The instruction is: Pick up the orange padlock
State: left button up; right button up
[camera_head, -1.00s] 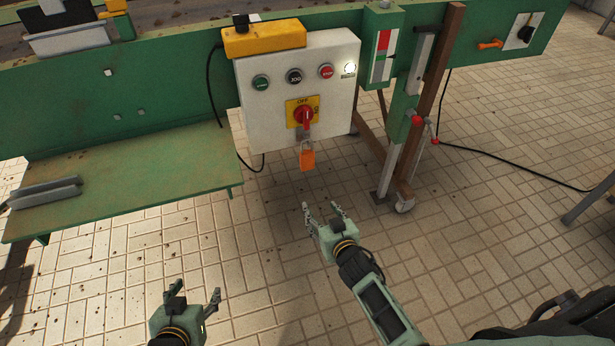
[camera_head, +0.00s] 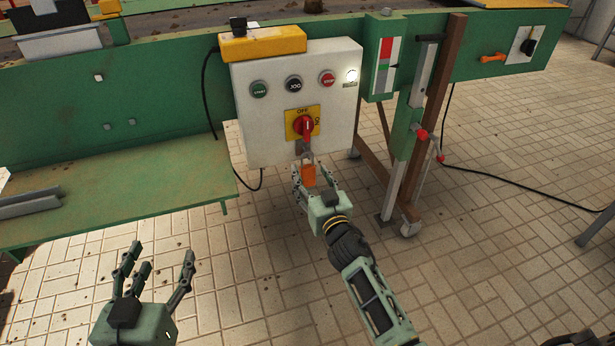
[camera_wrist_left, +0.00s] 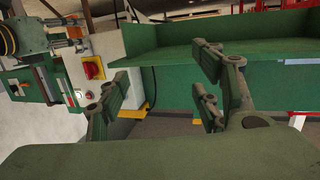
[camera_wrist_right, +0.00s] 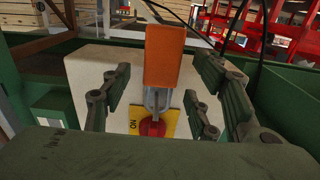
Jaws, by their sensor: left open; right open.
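The orange padlock (camera_head: 308,175) hangs by its shackle from the red rotary switch (camera_head: 303,127) on the white control box. In the right wrist view the padlock (camera_wrist_right: 165,57) shows between my spread fingers, its grey shackle running to the red switch (camera_wrist_right: 152,127). My right gripper (camera_head: 316,180) is open around the padlock; no finger is clearly touching it. My left gripper (camera_head: 156,270) is open and empty over the floor at lower left. In the left wrist view my left gripper's fingers (camera_wrist_left: 160,95) are spread with nothing between them.
The white control box (camera_head: 340,100) has several buttons and a yellow box (camera_head: 262,44) on top. A green shelf (camera_head: 110,190) juts out at left. A wooden post and metal leg stand right of the box. The tiled floor in front is clear.

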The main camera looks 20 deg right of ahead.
aim_at(309, 173)
pick_arm(q)
jog(key=r+t, duration=0.1)
jog(key=r, duration=0.2)
jog(key=d+r+t+h, duration=0.1)
jog(key=shift+w+r+t+b, duration=0.3)
jog(key=shift+r+b, duration=0.05)
jog(key=shift+r, duration=0.05)
pick_arm(e)
jog(key=w, duration=0.3)
jog(key=shift+f, duration=0.1)
jog(key=c, duration=1.2)
grip_shut()
pick_arm(q)
jog(key=shift+f, duration=0.1)
